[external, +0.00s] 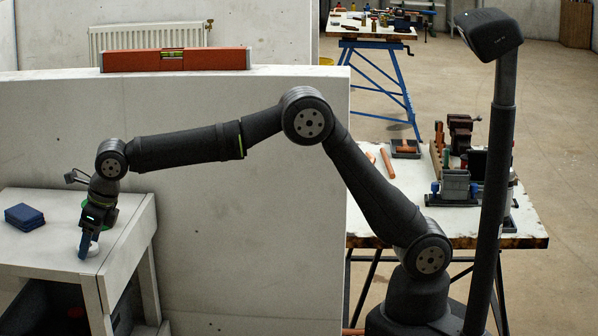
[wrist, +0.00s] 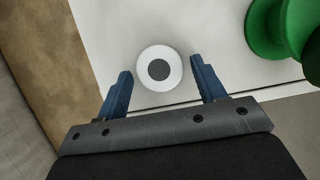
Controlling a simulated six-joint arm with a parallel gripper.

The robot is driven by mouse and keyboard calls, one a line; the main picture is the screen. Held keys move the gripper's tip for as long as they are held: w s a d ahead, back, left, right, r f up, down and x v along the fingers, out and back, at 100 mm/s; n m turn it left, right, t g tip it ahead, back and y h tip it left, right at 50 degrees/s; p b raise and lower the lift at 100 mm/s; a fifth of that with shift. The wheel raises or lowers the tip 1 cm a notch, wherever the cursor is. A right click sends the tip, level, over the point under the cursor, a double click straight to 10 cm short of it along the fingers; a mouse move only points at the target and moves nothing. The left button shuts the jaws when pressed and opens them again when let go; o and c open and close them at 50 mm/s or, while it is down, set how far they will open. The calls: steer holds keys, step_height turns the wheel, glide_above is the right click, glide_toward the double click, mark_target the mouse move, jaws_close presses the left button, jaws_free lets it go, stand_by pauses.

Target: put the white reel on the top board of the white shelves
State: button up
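The white reel (wrist: 158,52), a white ring with a dark centre, stands on the top board of the white shelves (external: 45,262), near the board's edge. It also shows in the external view (external: 93,249), partly hidden by my gripper. My gripper (wrist: 160,67) is open, its two blue fingers on either side of the reel with a visible gap at each side. In the external view my gripper (external: 86,244) points down at the board.
A green reel (wrist: 264,28) stands on the same board close to the right finger. A stack of blue cloths or pads (external: 24,216) lies on the board's left. A pale wall (external: 250,190) topped by a red spirit level (external: 130,61) rises behind the shelves.

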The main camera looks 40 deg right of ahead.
mark_target(91, 246)
steer(key=shift+r, duration=0.15)
steer(key=v, duration=1.2)
steer(key=x, duration=1.2)
steer(key=shift+f, duration=0.35)
step_height(91, 246, up, 3)
steer(key=shift+f, duration=0.1)
steer(key=shift+r, duration=0.6)
steer(key=shift+f, duration=0.1)
